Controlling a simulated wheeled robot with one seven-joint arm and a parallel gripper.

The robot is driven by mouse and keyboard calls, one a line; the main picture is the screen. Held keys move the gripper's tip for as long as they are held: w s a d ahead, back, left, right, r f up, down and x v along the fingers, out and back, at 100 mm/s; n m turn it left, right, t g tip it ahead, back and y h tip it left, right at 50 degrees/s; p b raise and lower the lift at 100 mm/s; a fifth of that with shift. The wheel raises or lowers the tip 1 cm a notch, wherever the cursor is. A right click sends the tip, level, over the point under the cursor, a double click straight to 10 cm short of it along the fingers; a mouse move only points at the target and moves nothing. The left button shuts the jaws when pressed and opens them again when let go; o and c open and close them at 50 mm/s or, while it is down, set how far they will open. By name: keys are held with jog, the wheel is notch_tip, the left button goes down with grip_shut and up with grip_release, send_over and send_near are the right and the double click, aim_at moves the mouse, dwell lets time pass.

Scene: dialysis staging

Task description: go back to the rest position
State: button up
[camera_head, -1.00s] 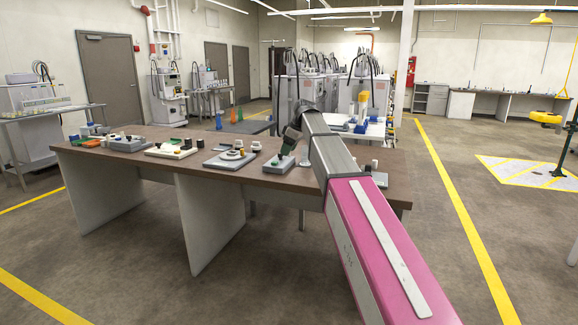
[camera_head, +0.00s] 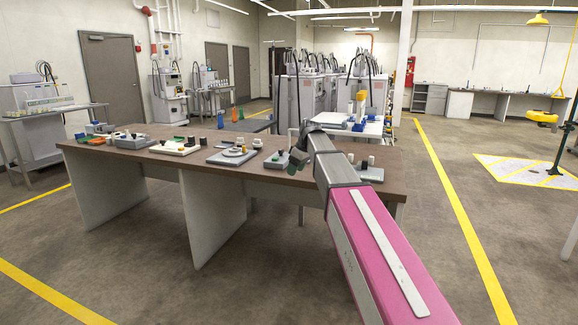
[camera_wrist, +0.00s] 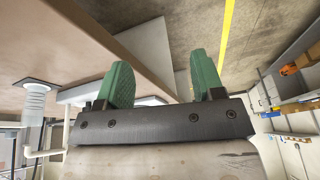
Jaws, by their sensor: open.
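My gripper (camera_wrist: 160,85) shows in the wrist view with two green fingers standing well apart and nothing between them. In the head view my gripper (camera_head: 297,158) is small, with green fingertips above the right part of the brown table (camera_head: 135,160). My arm reaches out from the lower right, over the table's right end. Whether the fingertips touch anything on the table cannot be told from the head view.
Grey trays with small parts line the table, including one with white round pieces (camera_head: 232,156) and one at the right end (camera_head: 368,174). Dialysis machines (camera_head: 290,95) stand behind. The floor right of the table is clear, with a yellow line (camera_head: 455,205).

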jog(key=s+d+f+m+h, duration=0.1)
jog(key=s+d+f+m, duration=0.3)
jog(key=s+f, duration=0.6)
jog(key=s+d+f+m+g+h, duration=0.1)
jog(key=s+d+f+m, duration=0.3)
jog(key=s+f, duration=0.6)
jog(key=s+d+f+m+h, duration=0.1)
jog(key=s+d+f+m, duration=0.2)
jog(key=s+d+f, duration=0.5)
notch_tip(320, 180, down, 5)
jog(key=shift+s+r+m+h, duration=0.15)
jog(key=shift+s+m+h, duration=0.2)
jog(key=shift+s, duration=0.6)
jog(key=shift+d, duration=0.1)
